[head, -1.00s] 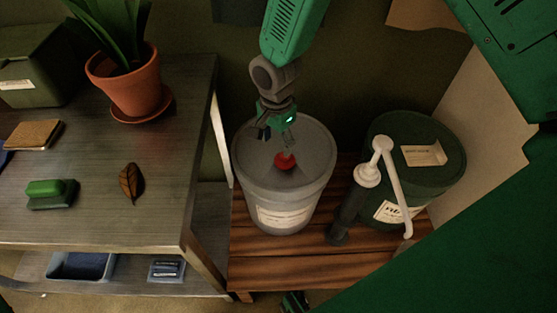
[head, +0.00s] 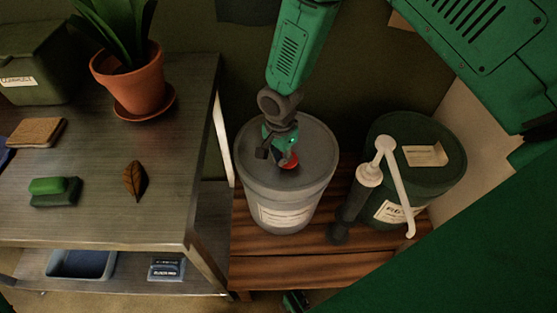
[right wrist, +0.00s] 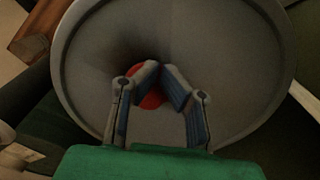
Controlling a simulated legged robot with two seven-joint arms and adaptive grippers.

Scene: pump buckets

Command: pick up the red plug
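The red plug (head: 290,161) sits on the lid of the grey bucket (head: 312,195). My right gripper (head: 277,158) is low over the lid, right at the plug, and covers part of it. In the right wrist view, the plug (right wrist: 150,100) shows between and behind the fingers of the right gripper (right wrist: 161,68), nearer the left finger, which hides part of it. I cannot tell whether a finger touches the plug. My left gripper is not in view.
A dark green bucket (head: 440,170) stands to the right, with a white-spouted pump (head: 369,175) beside it. Both buckets are on a wooden platform (head: 270,270).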

